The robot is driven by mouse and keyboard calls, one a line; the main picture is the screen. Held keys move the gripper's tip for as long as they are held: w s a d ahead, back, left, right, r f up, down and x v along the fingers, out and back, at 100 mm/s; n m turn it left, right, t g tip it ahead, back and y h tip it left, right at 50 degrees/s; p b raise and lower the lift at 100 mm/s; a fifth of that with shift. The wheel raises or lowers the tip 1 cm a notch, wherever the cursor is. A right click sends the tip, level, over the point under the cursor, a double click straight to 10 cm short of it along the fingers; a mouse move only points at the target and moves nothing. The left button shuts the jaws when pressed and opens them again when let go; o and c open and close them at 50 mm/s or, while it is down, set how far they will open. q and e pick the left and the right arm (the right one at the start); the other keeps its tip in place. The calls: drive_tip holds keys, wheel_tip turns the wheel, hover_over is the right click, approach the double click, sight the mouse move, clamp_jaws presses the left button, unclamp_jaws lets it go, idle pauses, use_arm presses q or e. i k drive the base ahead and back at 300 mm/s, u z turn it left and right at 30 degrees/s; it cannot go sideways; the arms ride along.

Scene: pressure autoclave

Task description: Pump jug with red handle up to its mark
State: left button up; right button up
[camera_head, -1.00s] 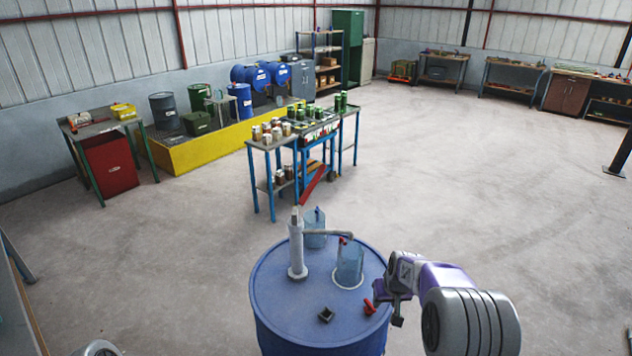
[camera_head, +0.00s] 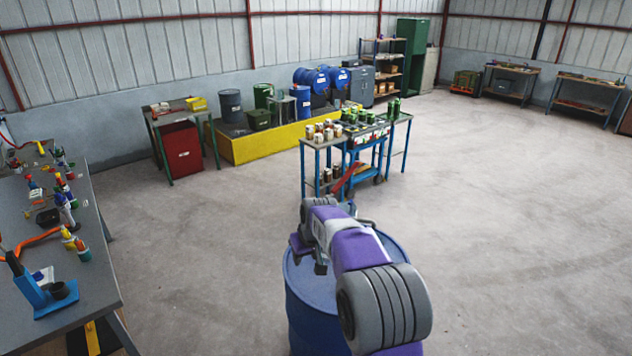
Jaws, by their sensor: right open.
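The blue drum (camera_head: 312,312) stands at the bottom centre, its top largely covered by my right arm. The pump's red lever (camera_head: 349,179) rises just beyond the arm, and part of the grey spout pipe (camera_head: 366,221) shows to its right. The pump body and the jug with the red handle are hidden behind my arm. A small bluish piece of a jug (camera_head: 350,207) peeks out above the arm; I cannot tell which jug it is. My right gripper (camera_head: 310,256) is open over the left part of the drum top, holding nothing visible. My left gripper is out of view.
A grey workbench (camera_head: 75,280) with tools and bottles runs along the left. A blue cart (camera_head: 365,150) with cans stands beyond the drum. A yellow platform (camera_head: 260,147) with drums lies behind. The floor right of the drum is clear.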

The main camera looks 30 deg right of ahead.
sight(342, 180)
drive_tip(key=u, duration=0.25)
drive_tip(key=i, duration=1.5)
drive_tip(key=z, duration=0.4)
drive_tip(key=i, duration=1.6)
drive_tip(key=z, duration=1.75)
drive_tip(key=i, duration=0.6)
drive_tip(key=z, duration=0.45)
